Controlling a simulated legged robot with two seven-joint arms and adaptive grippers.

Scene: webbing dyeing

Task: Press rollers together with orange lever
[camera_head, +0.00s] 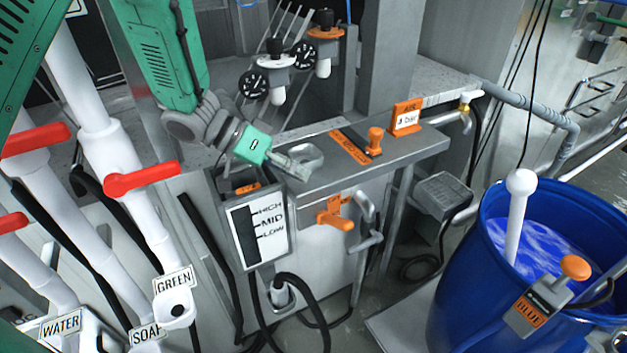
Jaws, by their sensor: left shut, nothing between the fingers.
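My left gripper (303,164) comes in from the upper left. It is shut and empty, over the left part of the grey metal shelf (405,157). An orange lever knob (375,140) stands upright on the shelf, at the right end of an orange label plate (350,147). The gripper is to the left of this knob and apart from it. A second orange handle (335,213) is mounted on the front below the shelf. I cannot make out the rollers. My right gripper is not in view.
An orange air sign (405,117) stands on the shelf right of the knob. Gauges (254,85) and regulators rise behind. A blue barrel (468,265) stands at right, red-handled pipes (142,180) at left. A level board (260,232) hangs below the gripper.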

